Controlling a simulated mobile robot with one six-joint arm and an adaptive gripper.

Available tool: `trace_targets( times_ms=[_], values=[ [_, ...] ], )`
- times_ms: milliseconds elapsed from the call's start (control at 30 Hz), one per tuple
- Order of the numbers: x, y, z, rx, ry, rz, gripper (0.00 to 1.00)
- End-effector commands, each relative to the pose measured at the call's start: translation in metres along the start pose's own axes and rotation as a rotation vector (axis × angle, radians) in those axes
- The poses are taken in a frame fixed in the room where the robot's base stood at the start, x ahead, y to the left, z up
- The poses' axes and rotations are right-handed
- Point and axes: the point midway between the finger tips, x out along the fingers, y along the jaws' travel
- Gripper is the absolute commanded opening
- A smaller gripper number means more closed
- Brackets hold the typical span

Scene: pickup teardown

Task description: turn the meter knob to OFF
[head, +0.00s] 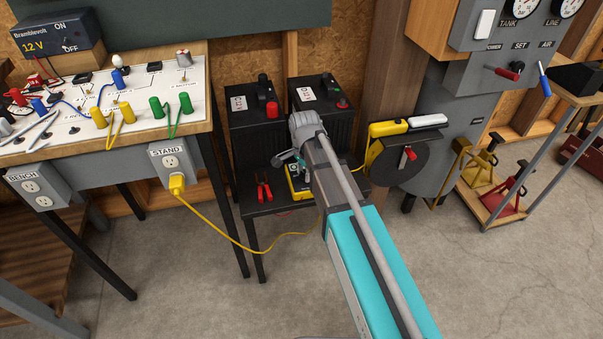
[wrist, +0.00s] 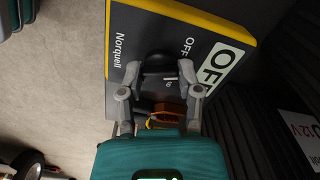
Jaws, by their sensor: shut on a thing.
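The yellow-edged meter (head: 298,188) is on the small black stand, partly hidden behind my arm in the head view. In the wrist view its dark face (wrist: 190,24) fills the upper middle, with white "OFF" lettering, a white OFF label and the name "Norquell". The dark round knob (wrist: 157,60) sits between my fingers. My gripper (wrist: 161,76) is shut on the knob, one finger on each side. Where the knob's pointer stands is hidden or too dark to tell. In the head view my gripper (head: 291,161) is over the meter.
Two black battery-like boxes (head: 257,130) stand behind the meter. Red-handled pliers (head: 264,190) lie to its left on the stand (head: 282,206). A yellow cord (head: 230,238) runs from the STAND outlet. A reel (head: 400,165) stands to the right.

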Motion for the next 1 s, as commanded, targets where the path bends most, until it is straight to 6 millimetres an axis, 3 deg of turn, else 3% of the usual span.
trace_targets(
  times_ms=[500,1000],
  values=[
    [-0.0001,-0.0006,0.0005,-0.388,0.000,0.000,0.00],
    [-0.0001,-0.0009,0.0012,-0.466,-0.001,-0.001,0.00]
  ],
)
